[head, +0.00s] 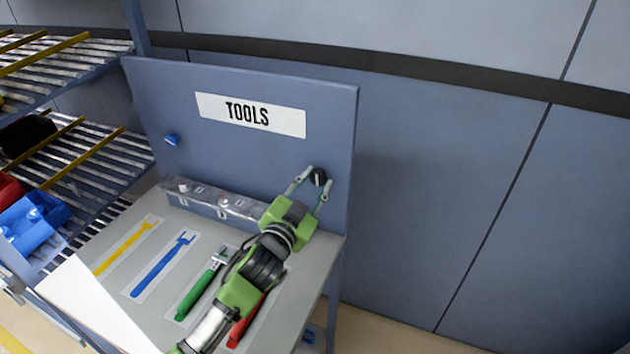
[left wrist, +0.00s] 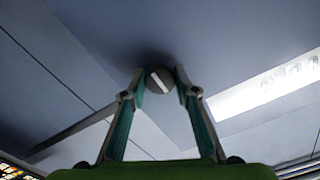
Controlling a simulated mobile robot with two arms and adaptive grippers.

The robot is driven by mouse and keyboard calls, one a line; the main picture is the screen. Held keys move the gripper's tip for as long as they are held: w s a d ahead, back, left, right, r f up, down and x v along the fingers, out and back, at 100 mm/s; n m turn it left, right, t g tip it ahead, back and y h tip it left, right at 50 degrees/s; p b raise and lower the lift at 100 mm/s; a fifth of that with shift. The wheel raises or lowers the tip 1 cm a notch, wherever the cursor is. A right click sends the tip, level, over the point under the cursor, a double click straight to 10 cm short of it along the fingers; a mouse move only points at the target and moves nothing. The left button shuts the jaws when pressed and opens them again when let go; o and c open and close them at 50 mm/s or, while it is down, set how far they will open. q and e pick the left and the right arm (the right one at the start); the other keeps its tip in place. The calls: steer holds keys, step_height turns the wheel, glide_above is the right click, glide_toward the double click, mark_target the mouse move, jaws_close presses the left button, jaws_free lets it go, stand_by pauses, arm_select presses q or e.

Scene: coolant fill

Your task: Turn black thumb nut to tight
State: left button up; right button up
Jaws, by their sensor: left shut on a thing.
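The black thumb nut (head: 319,176) sits on the right part of the blue-grey TOOLS back panel (head: 330,120). My left gripper (head: 318,182) reaches up to it from below, with one finger on each side. In the left wrist view the nut (left wrist: 158,80) shows as a dark round knob with a pale bar across its face, tilted from upper left to lower right. The fingertips of my left gripper (left wrist: 158,82) are shut on its two sides. My right gripper is not in view.
A blue knob (head: 172,140) is on the panel's left side. A low ledge (head: 215,199) runs along the panel's foot. Yellow, blue, green and red tool shapes lie on the grey bench top (head: 150,285). A shelf rack with a blue bin (head: 35,222) stands at left.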

arm_select(q)
steer(key=shift+m+p, duration=0.3)
steer(key=shift+m, duration=1.3)
steer(key=o, duration=1.1)
steer(key=v, duration=1.2)
